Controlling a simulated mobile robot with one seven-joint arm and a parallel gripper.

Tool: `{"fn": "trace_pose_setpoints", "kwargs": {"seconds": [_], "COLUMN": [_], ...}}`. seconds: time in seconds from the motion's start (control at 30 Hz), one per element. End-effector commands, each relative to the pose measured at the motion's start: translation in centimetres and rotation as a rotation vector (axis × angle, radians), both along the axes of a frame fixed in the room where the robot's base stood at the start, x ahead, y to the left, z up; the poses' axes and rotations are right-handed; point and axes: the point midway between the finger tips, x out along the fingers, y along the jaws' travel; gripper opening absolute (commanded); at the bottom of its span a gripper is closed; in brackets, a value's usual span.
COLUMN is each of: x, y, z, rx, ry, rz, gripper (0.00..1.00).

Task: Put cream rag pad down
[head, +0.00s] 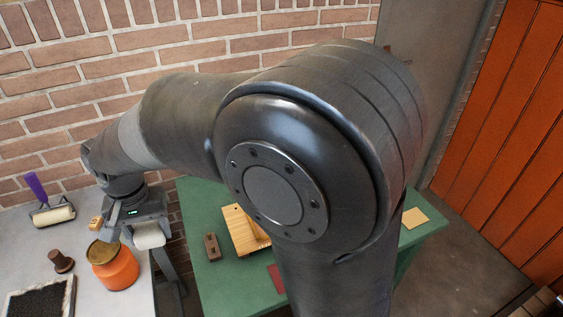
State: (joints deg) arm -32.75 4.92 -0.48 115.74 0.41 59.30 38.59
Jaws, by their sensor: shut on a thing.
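The cream rag pad (150,237) shows as a pale, rounded bundle between the fingers of my gripper (141,232) at the lower left of the head view. My gripper is shut on it and points down. It is by the right edge of the grey table (140,292), just behind and right of an orange jar (116,270). The exact height of the pad above the tabletop cannot be told.
The grey table also holds a purple-handled roller (52,212), a small yellow block (96,223), a brown knobbed tool (61,262) and a black-filled tray (70,296). A green table (207,285) holds a wooden board (240,232) and brown block (211,247). My arm hides much.

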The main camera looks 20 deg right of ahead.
Motion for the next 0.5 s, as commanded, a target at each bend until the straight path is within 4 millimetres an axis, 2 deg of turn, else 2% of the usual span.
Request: {"fn": "trace_pose_setpoints", "kwargs": {"seconds": [0.17, 0.27, 0.37, 0.5], "x": [5.4, 9.0, 12.7, 17.2], "y": [-3.1, -5.8, -9.2, -14.8], "z": [0.5, 0.8, 1.2, 1.4], "rx": [0.004, 0.006, 0.008, 0.011], "ry": [0.003, 0.006, 0.007, 0.007], "rz": [-0.140, -0.240, -0.344, -0.492], "gripper": [0.32, 0.32, 0.32, 0.32]}}
